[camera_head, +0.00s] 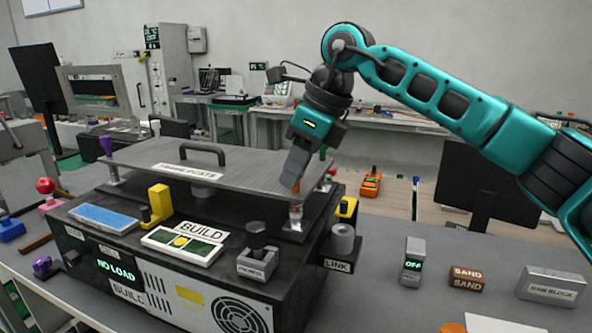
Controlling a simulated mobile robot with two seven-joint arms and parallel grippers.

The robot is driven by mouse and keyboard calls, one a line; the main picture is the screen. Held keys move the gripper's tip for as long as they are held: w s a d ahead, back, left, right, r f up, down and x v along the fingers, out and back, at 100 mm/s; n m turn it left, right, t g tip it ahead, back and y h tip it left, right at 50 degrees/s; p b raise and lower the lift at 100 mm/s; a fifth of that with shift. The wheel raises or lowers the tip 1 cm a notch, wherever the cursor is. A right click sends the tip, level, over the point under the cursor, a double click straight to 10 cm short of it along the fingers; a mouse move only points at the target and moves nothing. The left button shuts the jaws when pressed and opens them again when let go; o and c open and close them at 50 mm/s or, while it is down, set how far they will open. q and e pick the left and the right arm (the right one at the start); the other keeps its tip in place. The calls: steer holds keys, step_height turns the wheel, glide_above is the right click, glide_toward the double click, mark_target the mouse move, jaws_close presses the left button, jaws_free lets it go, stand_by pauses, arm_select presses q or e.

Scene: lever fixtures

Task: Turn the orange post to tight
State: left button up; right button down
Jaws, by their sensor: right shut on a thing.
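The orange post (296,211) stands at the near right corner of the grey lid plate (235,172) on the black machine. Only its lower part shows, with an orange band above a metal foot. My right gripper (293,186) points down onto it and is shut on its top, which the fingers hide. I cannot read any tight mark by the post. My left gripper is not in view.
A purple post (106,147) stands at the plate's left corner and a green one (323,152) behind my gripper. A black knob (257,236), a yellow lever (160,203) and a grey cylinder (342,241) are nearby. Small blocks (467,278) lie on the table at right.

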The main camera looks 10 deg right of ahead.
steer(key=m+t+b, duration=0.1)
steer(key=m, duration=0.1)
steer(key=shift+m+h, duration=0.3)
steer(key=shift+m, duration=0.1)
steer(key=shift+m+t+b, duration=0.3)
steer(key=shift+m+b, duration=0.05)
steer(key=shift+m, duration=0.55)
steer(key=m+h+b, duration=0.1)
steer(key=m, duration=0.1)
steer(key=shift+m, duration=0.3)
steer(key=m+h, duration=0.1)
steer(key=m, duration=0.1)
steer(key=shift+m+t+b, duration=0.3)
steer(key=shift+t+b, duration=0.1)
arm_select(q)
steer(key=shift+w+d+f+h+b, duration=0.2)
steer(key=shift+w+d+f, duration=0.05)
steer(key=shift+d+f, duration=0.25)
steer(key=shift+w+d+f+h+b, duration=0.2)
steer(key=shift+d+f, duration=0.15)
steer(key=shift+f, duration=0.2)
arm_select(e)
steer(key=shift+m+h, duration=0.7)
steer(key=shift+m, duration=0.7)
steer(key=c, duration=0.9)
jaws_free()
steer(key=shift+c, duration=0.2)
